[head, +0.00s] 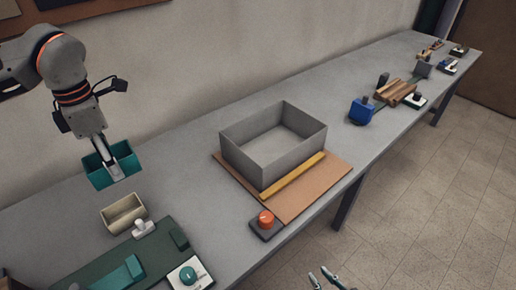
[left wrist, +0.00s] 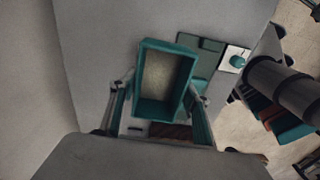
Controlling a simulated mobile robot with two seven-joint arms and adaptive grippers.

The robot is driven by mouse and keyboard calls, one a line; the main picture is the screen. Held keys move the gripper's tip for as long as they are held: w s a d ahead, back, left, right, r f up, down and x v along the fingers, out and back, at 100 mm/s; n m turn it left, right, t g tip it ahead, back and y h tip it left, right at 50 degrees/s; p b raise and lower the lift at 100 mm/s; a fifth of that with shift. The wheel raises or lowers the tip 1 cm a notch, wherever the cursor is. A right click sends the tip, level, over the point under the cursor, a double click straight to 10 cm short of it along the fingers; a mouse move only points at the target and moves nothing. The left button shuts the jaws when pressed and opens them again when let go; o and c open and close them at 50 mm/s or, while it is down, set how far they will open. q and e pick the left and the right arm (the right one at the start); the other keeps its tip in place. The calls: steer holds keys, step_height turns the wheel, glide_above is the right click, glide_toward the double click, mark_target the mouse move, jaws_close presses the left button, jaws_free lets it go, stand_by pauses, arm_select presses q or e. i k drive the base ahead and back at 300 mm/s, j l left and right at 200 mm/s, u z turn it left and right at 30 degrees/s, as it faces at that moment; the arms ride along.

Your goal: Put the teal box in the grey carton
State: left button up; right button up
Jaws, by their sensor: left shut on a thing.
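The teal box (head: 126,168) is an open-topped box at the left of the head view. My left gripper (head: 112,172) is shut on it, and it appears held above the table. In the left wrist view the teal box (left wrist: 146,108) sits between the fingers, its inside pale. The grey carton (head: 254,166) stands open and empty on a brown board, to the right of my left gripper and apart from it. My right gripper (head: 325,277) shows only its fingertips at the bottom edge; they are apart, with nothing between them.
A small beige open box (head: 123,214) is on the table below my left gripper. A dark green board (head: 125,258) lies at the front left. A yellow bar (head: 293,176) and an orange-knobbed device (head: 266,222) are in front of the carton. Several items stand farther right.

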mark_target(266, 157)
steer(key=i+l+z, duration=0.15)
steer(key=l, duration=0.25)
steer(key=i+l+z, duration=0.1)
steer(key=i+l, duration=0.15)
steer(key=l, duration=0.15)
steer(key=i+l+z, duration=0.15)
steer(key=l, duration=0.2)
steer(key=i, duration=0.05)
